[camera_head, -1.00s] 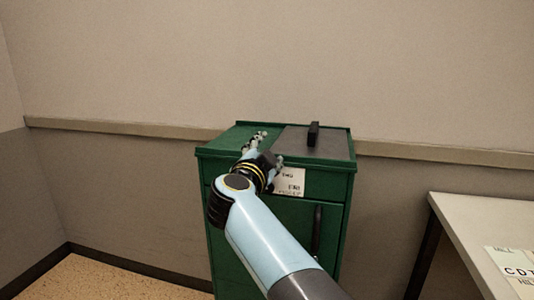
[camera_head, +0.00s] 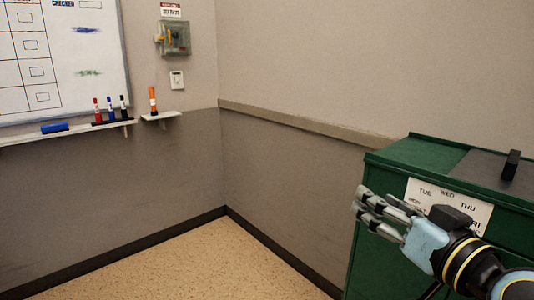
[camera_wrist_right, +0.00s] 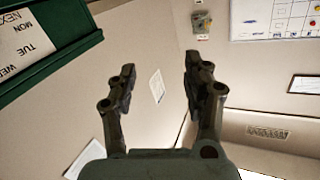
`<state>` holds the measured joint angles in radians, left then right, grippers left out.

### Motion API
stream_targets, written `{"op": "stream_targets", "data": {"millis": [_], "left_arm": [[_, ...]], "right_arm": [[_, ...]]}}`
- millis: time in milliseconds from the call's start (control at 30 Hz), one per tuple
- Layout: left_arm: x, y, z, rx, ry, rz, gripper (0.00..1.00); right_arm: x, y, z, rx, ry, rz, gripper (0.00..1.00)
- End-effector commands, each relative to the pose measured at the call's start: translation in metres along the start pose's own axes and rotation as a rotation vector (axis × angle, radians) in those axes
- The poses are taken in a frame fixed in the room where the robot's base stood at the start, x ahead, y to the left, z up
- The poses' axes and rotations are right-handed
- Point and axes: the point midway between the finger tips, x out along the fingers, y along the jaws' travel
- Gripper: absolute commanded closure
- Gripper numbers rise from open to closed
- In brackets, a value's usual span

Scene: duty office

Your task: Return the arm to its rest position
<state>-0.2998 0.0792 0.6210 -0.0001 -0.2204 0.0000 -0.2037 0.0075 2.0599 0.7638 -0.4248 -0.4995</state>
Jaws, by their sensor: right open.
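My right gripper (camera_head: 372,212) is at the right of the head view, in front of the green cabinet (camera_head: 356,262). Its fingers point left and it holds nothing. In the right wrist view the two fingers of my right gripper (camera_wrist_right: 158,85) stand well apart with nothing between them. The green cabinet also shows there at the upper left (camera_wrist_right: 62,50). My left gripper is in neither view.
A label sheet (camera_head: 425,192) is on the cabinet's front, and a dark handle (camera_head: 511,165) stands on its lid. A whiteboard (camera_head: 90,55), a marker shelf (camera_head: 70,132) and a switch box (camera_head: 176,38) are on the left wall. The floor (camera_head: 235,265) is clear.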

Motion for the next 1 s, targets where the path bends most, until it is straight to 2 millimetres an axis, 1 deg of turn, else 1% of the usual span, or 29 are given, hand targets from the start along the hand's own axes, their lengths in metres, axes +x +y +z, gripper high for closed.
{"op": "stream_targets", "data": {"millis": [33, 67, 100, 167, 200, 233, 300, 367, 400, 533, 667, 700, 800, 867, 967, 1000], "left_arm": [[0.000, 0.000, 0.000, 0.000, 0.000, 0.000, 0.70], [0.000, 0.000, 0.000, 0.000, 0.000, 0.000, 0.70], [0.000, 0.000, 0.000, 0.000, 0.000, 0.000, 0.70], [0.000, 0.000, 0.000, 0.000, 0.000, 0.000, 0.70], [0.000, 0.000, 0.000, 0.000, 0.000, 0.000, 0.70], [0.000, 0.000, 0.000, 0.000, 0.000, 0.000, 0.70], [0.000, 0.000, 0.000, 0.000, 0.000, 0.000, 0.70], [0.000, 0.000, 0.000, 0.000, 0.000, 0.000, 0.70], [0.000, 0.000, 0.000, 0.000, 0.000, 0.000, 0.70], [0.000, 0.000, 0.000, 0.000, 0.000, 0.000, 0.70], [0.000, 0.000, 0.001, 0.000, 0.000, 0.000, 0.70], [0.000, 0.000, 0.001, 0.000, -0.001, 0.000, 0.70], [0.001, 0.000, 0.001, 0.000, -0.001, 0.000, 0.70], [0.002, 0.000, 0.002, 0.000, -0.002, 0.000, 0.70], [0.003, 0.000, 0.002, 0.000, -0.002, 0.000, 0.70], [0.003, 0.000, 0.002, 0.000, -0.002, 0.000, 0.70]], "right_arm": [[-0.023, -0.008, 0.030, -0.040, -0.153, -0.027, 0.50], [-0.037, -0.011, 0.047, -0.060, -0.247, -0.033, 0.50], [-0.056, -0.011, 0.068, -0.081, -0.364, -0.029, 0.50], [-0.085, -0.007, 0.092, -0.103, -0.515, -0.005, 0.50], [-0.102, -0.004, 0.104, -0.113, -0.600, 0.017, 0.50], [-0.115, -0.001, 0.111, -0.118, -0.657, 0.035, 0.50], [-0.143, 0.007, 0.124, -0.128, -0.771, 0.082, 0.50], [-0.165, 0.013, 0.132, -0.133, -0.855, 0.125, 0.50], [-0.179, 0.017, 0.136, -0.136, -0.906, 0.155, 0.50], [-0.222, 0.029, 0.143, -0.138, -1.047, 0.254, 0.50], [-0.263, 0.040, 0.144, -0.135, -1.166, 0.362, 0.50], [-0.275, 0.043, 0.143, -0.133, -1.201, 0.397, 0.50], [-0.266, 0.054, 0.174, -0.126, -1.212, 0.398, 0.50], [-0.262, 0.060, 0.191, -0.123, -1.218, 0.398, 0.50], [-0.258, 0.071, 0.221, -0.118, -1.230, 0.399, 0.50], [-0.257, 0.075, 0.234, -0.116, -1.235, 0.400, 0.50]]}}
